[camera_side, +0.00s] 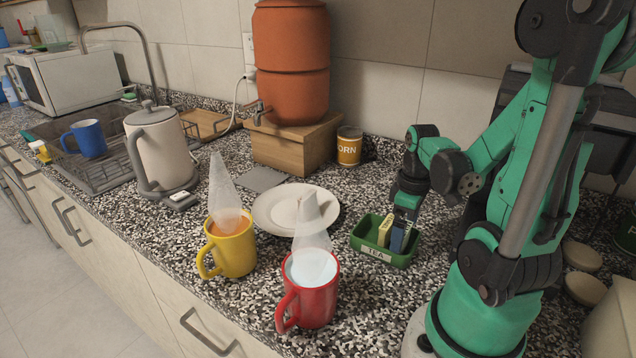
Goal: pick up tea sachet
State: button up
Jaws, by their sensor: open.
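A green tray labelled TEA (368,251) sits on the speckled counter in front of my arm. In it stand a yellow tea sachet (385,230) and a dark blue tea sachet (398,238), side by side and upright. My gripper (407,213) points down right over the tray, at the top of the blue sachet. Its jaws are open. They overlap the blue sachet's upper end in this view, and I cannot tell whether they touch it.
A red mug (318,300) and a yellow mug (232,254) stand left of the tray, with a white plate (270,212) behind them. A corn can (349,147), a wooden box (285,148) and a kettle (160,150) stand farther back. Bare counter lies behind the tray.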

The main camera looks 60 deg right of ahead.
jog(key=shift+f, duration=0.1)
jog(key=c, duration=1.3)
jog(key=shift+r, duration=0.2)
